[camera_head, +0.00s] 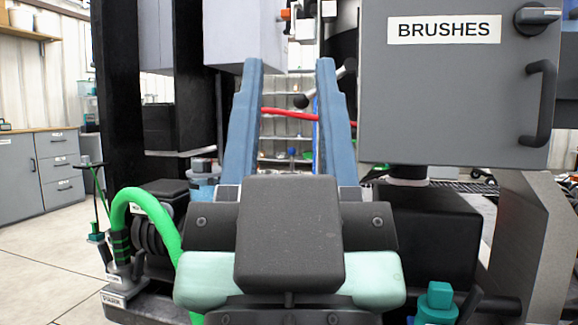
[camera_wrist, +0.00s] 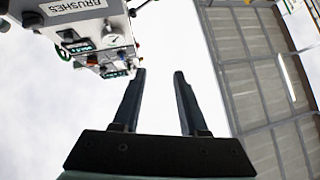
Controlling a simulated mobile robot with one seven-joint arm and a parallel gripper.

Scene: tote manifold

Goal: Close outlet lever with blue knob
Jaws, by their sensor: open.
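My gripper (camera_head: 289,65) is open, its two blue-grey fingers pointing up and away with nothing held between them. It is open and empty in the wrist view too (camera_wrist: 158,73). A lever with a dark ball end (camera_head: 301,101) shows between the fingers, close to the right one in the picture. I cannot make out a blue knob on it. A small blue-topped item (camera_head: 292,153) shows farther back between the fingers; I cannot tell what it is. No outlet lever with a blue knob can be clearly identified; my gripper and arm hide part of the middle.
A grey box labelled BRUSHES (camera_head: 455,95) stands close on the right, with a black handle (camera_head: 540,103). A red hose (camera_head: 288,113) crosses behind the fingers. A green hose (camera_head: 140,195) curves at lower left. A teal knob (camera_head: 437,300) is at lower right. Open floor lies left.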

